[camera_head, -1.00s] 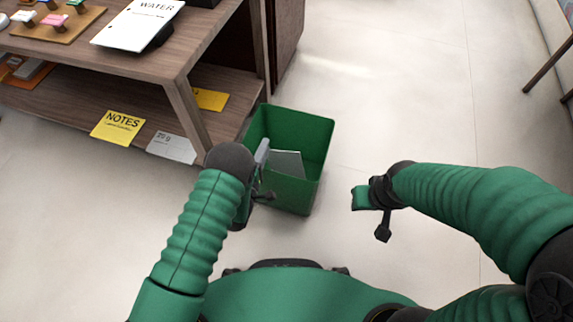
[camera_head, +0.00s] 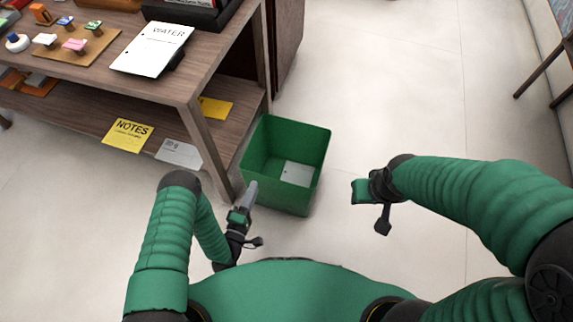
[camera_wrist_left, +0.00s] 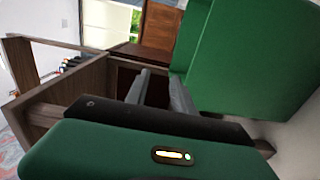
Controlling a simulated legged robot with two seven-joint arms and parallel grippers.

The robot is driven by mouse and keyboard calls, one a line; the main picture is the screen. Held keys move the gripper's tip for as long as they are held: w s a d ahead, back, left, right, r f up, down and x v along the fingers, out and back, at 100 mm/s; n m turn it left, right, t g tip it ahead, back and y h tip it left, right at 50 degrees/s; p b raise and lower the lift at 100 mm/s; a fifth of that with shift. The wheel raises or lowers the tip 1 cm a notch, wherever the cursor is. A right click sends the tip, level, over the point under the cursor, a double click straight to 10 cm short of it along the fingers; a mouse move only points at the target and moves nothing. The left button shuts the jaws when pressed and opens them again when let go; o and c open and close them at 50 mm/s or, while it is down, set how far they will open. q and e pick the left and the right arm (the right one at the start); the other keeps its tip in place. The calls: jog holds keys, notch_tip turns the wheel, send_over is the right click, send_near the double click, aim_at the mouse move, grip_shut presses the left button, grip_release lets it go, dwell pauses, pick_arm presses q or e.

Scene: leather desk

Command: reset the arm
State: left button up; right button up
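My left gripper (camera_head: 250,190) is low in front of the green bin (camera_head: 285,205), just left of its near wall. In the left wrist view its two grey fingers (camera_wrist_left: 158,88) stand apart with nothing between them, so it is open and empty. The green bin also fills the upper right of that view (camera_wrist_left: 250,60). My right gripper (camera_head: 362,192) is right of the bin over the floor; its fingers are not clear to see. A small pale sheet or card (camera_head: 298,174) lies inside the bin.
A wooden desk (camera_head: 195,75) with a lower shelf stands at the upper left. On top are a WATER paper (camera_head: 152,48) and small stamp-like pieces on a board.

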pick_arm(q)
jog(key=p+v, duration=0.1)
jog(key=v, duration=0.2)
jog(key=shift+s+f, duration=0.15)
jog(key=shift+s, duration=0.2)
